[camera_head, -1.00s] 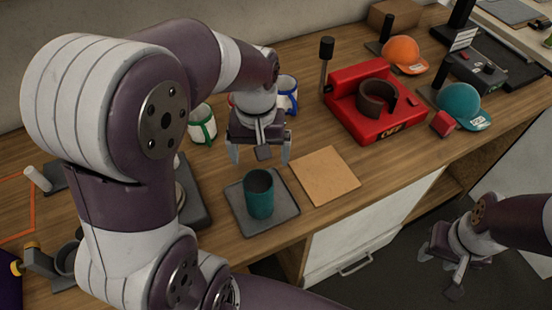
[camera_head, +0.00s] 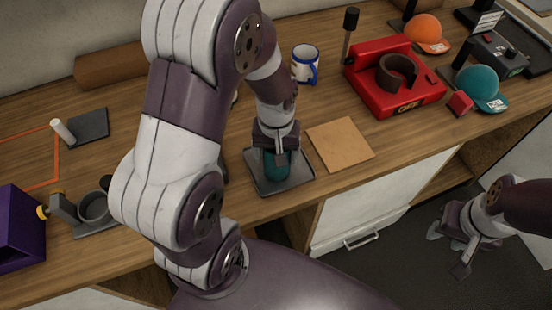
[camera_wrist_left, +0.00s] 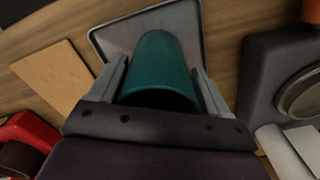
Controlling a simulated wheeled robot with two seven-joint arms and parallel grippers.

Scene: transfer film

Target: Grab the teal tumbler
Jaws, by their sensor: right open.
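The teal tumbler (camera_head: 270,169) stands upright on a dark grey square tray (camera_head: 299,178), partly hidden by my left gripper (camera_head: 277,152). The left wrist view shows the tumbler (camera_wrist_left: 163,66) between the two fingers of my left gripper (camera_wrist_left: 159,72), one on each side. Whether the fingers press on it I cannot tell. My right gripper (camera_head: 448,252) is open and empty, low over the floor at the right, far from the tumbler.
A tan square board (camera_head: 340,144) lies right of the tray. A red machine (camera_head: 395,86), an orange cap (camera_head: 425,30) and a teal cap (camera_head: 482,87) stand farther right. A white-and-blue mug (camera_head: 305,65) stands behind. A purple box (camera_head: 17,230) is at left.

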